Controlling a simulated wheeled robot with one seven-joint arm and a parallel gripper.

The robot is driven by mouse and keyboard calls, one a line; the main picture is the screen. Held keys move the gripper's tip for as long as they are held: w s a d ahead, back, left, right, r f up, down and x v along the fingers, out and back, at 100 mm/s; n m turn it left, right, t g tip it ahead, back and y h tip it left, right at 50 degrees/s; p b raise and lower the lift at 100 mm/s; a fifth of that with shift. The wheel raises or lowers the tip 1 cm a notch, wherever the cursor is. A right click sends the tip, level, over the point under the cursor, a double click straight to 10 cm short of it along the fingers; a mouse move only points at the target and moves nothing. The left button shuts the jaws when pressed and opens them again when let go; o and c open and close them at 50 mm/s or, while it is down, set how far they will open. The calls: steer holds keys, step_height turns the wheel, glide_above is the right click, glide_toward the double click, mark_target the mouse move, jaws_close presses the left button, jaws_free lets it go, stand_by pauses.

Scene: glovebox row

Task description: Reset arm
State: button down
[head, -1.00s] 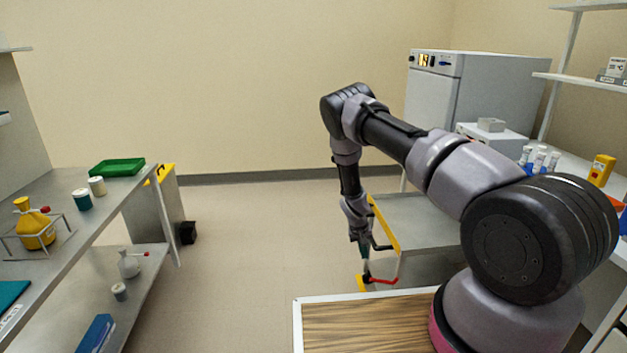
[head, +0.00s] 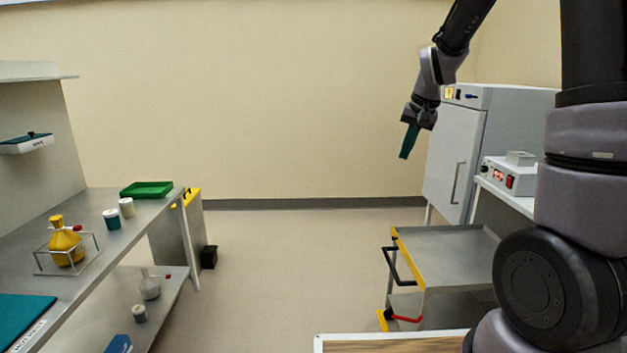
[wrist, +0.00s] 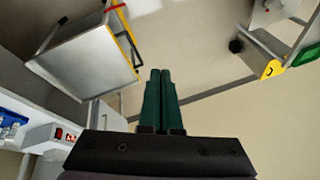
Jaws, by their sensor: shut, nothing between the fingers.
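My gripper (head: 409,142) hangs from my raised arm at the upper right of the head view, in front of the beige wall and just left of the white cabinet. Its green fingers point down and slightly left. In the wrist view, my gripper (wrist: 160,75) has its two green fingers side by side, shut with nothing between them. It touches nothing in either view.
A steel cart (head: 445,243) with a yellow edge stands below my gripper. A white cabinet (head: 455,150) is to its right, beside a white device (head: 508,177). A steel bench (head: 110,250) with a green tray (head: 147,189) and yellow flask (head: 66,246) is left. The middle floor is clear.

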steer(key=s+r+t, duration=0.1)
steer(key=s+r, duration=0.3)
steer(key=s, duration=0.4)
steer(key=s+r+t, duration=0.1)
steer(key=s+r, duration=0.3)
steer(key=s, duration=0.5)
steer(key=s+r+t, duration=0.1)
steer(key=s+r, duration=0.3)
steer(key=s, duration=0.4)
steer(key=shift+s+r+y, duration=0.25)
steer(key=shift+s+y, duration=0.05)
steer(key=shift+s, duration=0.1)
